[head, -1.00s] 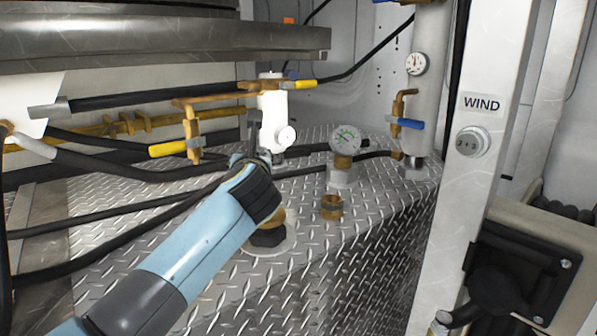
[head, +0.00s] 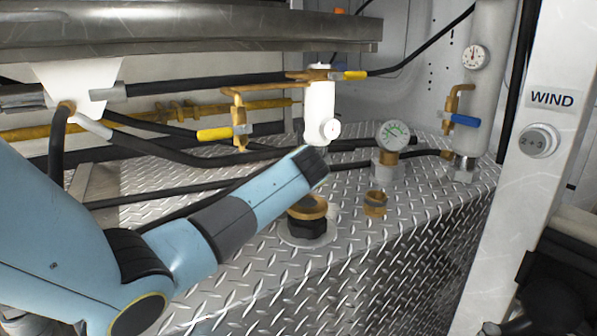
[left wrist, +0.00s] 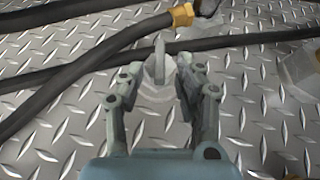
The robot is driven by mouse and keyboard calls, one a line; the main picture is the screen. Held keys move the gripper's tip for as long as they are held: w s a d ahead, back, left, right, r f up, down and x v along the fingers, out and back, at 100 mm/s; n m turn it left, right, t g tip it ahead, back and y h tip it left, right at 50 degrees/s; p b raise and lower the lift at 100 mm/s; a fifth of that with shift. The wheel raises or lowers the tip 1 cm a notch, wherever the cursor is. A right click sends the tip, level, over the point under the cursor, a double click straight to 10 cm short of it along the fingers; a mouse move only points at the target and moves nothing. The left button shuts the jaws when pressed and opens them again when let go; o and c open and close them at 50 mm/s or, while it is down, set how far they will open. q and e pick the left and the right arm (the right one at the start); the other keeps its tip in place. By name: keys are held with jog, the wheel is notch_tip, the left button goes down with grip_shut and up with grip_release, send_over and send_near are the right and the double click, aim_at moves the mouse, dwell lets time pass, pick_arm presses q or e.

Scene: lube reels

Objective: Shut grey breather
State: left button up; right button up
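In the left wrist view, a thin grey upright plate (left wrist: 160,62) stands over a pale round base on the tread-plate top. It looks like the handle of the grey breather. My left gripper (left wrist: 160,78) is open, with one finger on each side of this plate. Gaps show between plate and fingers, so it does not look gripped. In the head view, my left arm hides its own fingers, and I cannot make out the grey plate there. My right gripper is in neither view.
A brass and black filler fitting (head: 308,222) stands just right of my left arm. A pressure gauge (head: 392,136), a small brass fitting (head: 375,204) and a white cylinder (head: 320,105) are nearby. Black hoses (left wrist: 85,80) cross the tread plate (head: 420,215).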

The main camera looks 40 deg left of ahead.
pick_arm(q)
grip_shut()
dwell(0.4)
jog(key=shift+s+a+r+m+p, duration=0.15)
jog(key=shift+m+p, duration=0.15)
jog(key=shift+p, duration=0.4)
jog(key=m+t+h+p, duration=0.1)
jog(key=h+p, duration=0.1)
jog(key=p, duration=0.3)
jog(key=a+m+t+h+p, duration=0.1)
jog(key=m+h+p, duration=0.1)
jog(key=p, duration=0.3)
jog(key=m+t+h+p, duration=0.1)
jog(key=m+p, duration=0.1)
jog(key=p, duration=0.3)
jog(key=shift+s+a+r+t+h, duration=0.15)
jog(key=shift+a+r+t+h, duration=0.2)
jog(key=shift+t+h, duration=0.05)
jog(key=shift+f+m+p, duration=0.3)
jog(key=shift+m+p, duration=0.1)
jog(key=shift+p, duration=0.15)
grip_release()
jog(key=shift+s+f, duration=0.1)
jog(key=shift+s, duration=0.1)
